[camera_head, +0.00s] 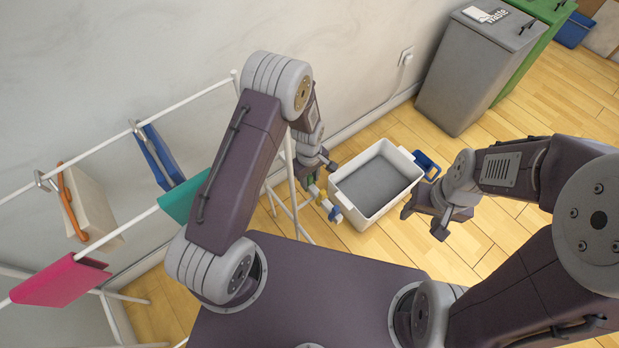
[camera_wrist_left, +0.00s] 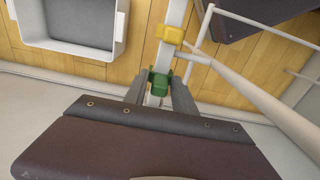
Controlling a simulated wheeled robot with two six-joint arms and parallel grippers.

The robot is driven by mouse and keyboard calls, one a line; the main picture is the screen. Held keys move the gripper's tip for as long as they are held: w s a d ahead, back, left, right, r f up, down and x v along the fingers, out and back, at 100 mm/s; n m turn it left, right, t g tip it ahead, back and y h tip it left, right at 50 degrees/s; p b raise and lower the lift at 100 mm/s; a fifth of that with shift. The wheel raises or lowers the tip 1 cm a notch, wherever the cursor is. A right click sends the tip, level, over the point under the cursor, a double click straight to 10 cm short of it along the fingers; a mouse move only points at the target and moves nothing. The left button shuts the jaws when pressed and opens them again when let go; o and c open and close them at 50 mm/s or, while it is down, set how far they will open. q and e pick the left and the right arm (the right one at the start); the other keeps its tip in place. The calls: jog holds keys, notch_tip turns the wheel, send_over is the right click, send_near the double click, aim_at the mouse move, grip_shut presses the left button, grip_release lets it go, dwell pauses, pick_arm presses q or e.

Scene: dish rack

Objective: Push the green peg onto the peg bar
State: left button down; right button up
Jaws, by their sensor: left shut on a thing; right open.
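The green peg (camera_wrist_left: 159,82) sits between the two fingers of my left gripper (camera_wrist_left: 158,92) in the left wrist view, and the gripper is shut on it. The peg is at the white peg bar (camera_wrist_left: 164,55), in line with a yellow peg (camera_wrist_left: 170,34) further along. I cannot tell how far the green peg is seated on the bar. In the head view my left gripper (camera_head: 318,170) is above the pegs, with the yellow peg (camera_head: 325,204) and a blue peg (camera_head: 335,213) below it. My right gripper (camera_head: 424,222) is open and empty over the floor.
A white tub (camera_head: 345,192) stands beside the pegs. A grey waste bin (camera_head: 465,70) is at the back.

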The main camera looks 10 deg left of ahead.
pick_arm(q)
jog(key=shift+f, duration=0.2)
jog(key=c, duration=0.9)
grip_release()
jog(key=shift+c, duration=0.2)
notch_tip(320, 180, up, 9)
jog(key=p, duration=0.3)
jog(key=shift+s+r, duration=0.1)
